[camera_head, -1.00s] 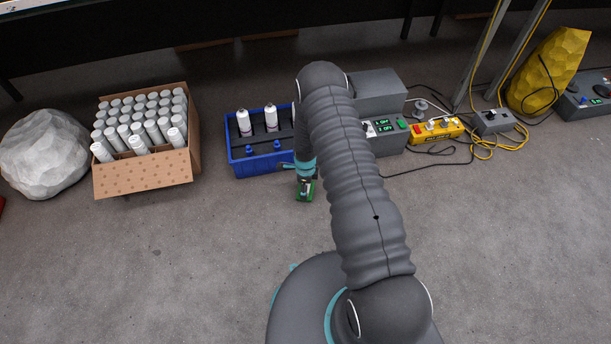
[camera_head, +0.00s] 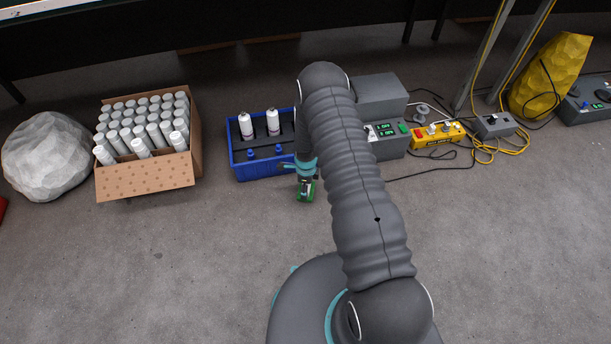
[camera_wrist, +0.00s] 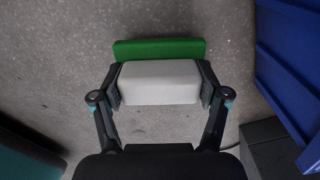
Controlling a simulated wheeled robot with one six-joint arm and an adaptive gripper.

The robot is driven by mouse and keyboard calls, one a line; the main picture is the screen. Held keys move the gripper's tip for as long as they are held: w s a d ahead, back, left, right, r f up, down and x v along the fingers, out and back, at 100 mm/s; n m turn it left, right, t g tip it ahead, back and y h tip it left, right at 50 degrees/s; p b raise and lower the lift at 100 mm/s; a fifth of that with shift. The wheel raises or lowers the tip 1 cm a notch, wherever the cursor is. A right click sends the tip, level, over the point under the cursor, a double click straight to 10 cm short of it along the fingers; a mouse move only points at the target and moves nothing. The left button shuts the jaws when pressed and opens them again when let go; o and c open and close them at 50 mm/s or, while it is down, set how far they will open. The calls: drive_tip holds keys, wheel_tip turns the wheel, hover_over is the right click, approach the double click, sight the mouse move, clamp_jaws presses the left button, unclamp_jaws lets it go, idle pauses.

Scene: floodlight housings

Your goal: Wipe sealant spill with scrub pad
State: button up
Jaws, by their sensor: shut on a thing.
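The scrub pad (camera_wrist: 160,84) has a white block body and a green face along its far edge. In the wrist view my gripper (camera_wrist: 160,88) is shut on the white block from both sides. In the head view my gripper (camera_head: 306,181) is low over the grey floor, just in front of the blue crate, with the pad's green part (camera_head: 306,196) below it. Whether the pad touches the floor cannot be told. No sealant spill is clearly visible; my arm and the pad hide part of the floor.
A blue crate (camera_head: 262,172) with white bottles stands right beside my gripper. A cardboard box (camera_head: 145,179) of white tubes and a pale rock (camera_head: 47,157) are left. A grey unit (camera_head: 388,146), yellow power box (camera_head: 437,134) and cables lie right. The front floor is open.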

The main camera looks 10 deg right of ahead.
drive_tip(key=r, duration=0.1)
drive_tip(key=r+p, duration=0.1)
drive_tip(key=shift+d+r, duration=0.25)
drive_tip(key=shift+r, duration=0.1)
drive_tip(key=shift+r+p, duration=0.7)
drive_tip(key=shift+r, duration=1)
drive_tip(key=shift+f, duration=0.1)
